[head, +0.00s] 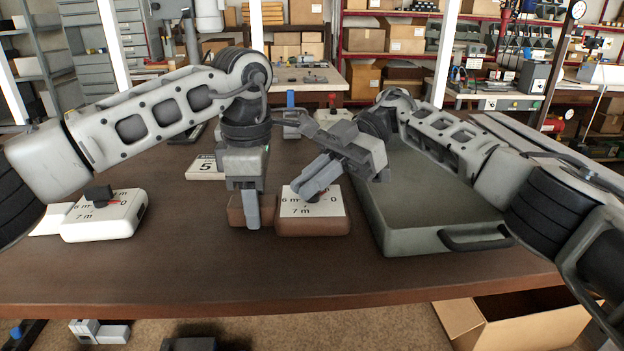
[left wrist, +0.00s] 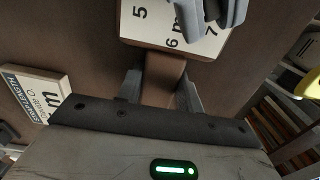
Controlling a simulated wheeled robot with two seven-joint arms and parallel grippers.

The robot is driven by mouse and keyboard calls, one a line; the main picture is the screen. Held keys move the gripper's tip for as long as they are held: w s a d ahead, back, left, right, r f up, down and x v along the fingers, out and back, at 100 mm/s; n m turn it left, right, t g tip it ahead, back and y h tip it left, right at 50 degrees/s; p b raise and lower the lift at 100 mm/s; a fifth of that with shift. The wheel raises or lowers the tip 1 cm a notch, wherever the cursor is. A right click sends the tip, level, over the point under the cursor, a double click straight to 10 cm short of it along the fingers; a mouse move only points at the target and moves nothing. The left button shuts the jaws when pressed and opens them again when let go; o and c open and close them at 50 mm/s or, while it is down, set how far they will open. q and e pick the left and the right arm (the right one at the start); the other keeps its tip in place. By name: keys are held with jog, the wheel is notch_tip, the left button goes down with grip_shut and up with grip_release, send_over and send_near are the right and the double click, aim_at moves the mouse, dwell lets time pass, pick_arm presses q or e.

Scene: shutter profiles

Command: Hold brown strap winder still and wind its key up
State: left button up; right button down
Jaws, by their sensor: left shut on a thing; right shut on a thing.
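The brown strap winder (head: 325,226) sits on the table in the middle of the head view, with a white dial face marked in metres. A brown tab sticks out at its left. My left gripper (head: 245,212) is shut on that tab, pointing straight down; the left wrist view shows the tab (left wrist: 162,78) between its two fingers. My right gripper (head: 314,190) comes in slanted from the upper right and is shut on the key on top of the dial. The key is mostly hidden by the fingers. The right fingertips also show in the left wrist view (left wrist: 225,12).
A white winder (head: 104,218) with a black key stands at left. A white plate marked 5 (head: 205,168) lies behind my left gripper. A large grey-green case (head: 430,215) with a handle is close on the right. The table front is clear. An open carton (head: 515,318) is below.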

jog(key=shift+f+n+g+h, duration=0.15)
jog(key=shift+n+g+h, duration=0.15)
jog(key=shift+n+g, duration=0.5)
jog(key=c, duration=1.5)
grip_release()
jog(key=shift+m+t, duration=0.4)
jog(key=shift+m, duration=0.1)
